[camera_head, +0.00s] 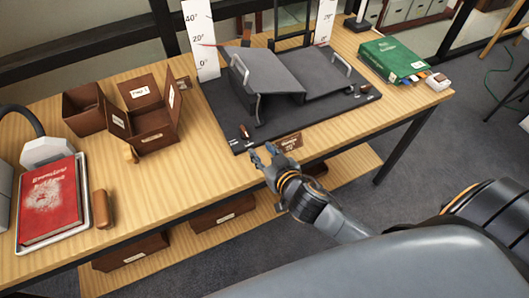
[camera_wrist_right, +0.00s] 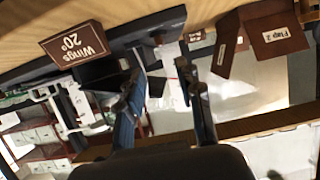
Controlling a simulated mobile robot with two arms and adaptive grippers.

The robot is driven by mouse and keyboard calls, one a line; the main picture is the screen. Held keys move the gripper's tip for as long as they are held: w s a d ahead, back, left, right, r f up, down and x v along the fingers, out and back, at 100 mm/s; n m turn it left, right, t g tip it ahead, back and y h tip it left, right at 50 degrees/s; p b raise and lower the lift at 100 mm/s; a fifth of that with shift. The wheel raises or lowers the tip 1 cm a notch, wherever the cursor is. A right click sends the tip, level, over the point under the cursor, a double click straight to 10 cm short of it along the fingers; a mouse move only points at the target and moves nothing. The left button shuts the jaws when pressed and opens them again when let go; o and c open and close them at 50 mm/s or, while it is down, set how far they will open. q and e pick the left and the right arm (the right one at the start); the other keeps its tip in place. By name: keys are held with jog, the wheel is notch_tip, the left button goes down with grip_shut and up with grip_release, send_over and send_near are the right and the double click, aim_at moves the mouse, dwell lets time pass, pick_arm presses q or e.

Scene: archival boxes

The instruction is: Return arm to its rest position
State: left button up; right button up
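My right gripper (camera_head: 262,154) is at the front edge of the wooden table (camera_head: 225,165), just left of a small brown sign (camera_head: 290,142). Its arm comes in from the lower right. In the right wrist view the two fingers of the right gripper (camera_wrist_right: 160,75) stand apart with nothing between them. The sign (camera_wrist_right: 75,50) reads "Wings 20°" there and is to the left of the fingers. My left gripper is not in view.
A dark board with grey book wings (camera_head: 270,75) stands behind the gripper. Brown open boxes (camera_head: 150,115), a red book (camera_head: 48,200) and a green book (camera_head: 392,58) are on the table.

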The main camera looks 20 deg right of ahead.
jog(key=shift+s+r, duration=0.15)
jog(key=shift+s, duration=0.2)
dwell(0.3)
jog(key=shift+s+d+h, duration=0.2)
jog(key=shift+s+h, duration=0.05)
jog(key=shift+h, duration=0.05)
jog(key=s+d+f+n+g, duration=0.1)
jog(key=s+f+g, duration=0.3)
jog(key=s, duration=0.6)
jog(key=s+f+g, duration=0.1)
jog(key=s+g, duration=0.5)
jog(key=s, duration=0.3)
notch_tip(320, 180, down, 27)
jog(key=s+g, duration=0.1)
jog(key=s, duration=0.1)
jog(key=s+d+f+g, duration=0.1)
jog(key=s+d+f, duration=0.2)
jog(key=s+f, duration=1.2)
jog(key=shift+s+d+n+g, duration=0.2)
jog(key=shift+s+n+g, duration=0.15)
jog(key=shift+s, duration=0.45)
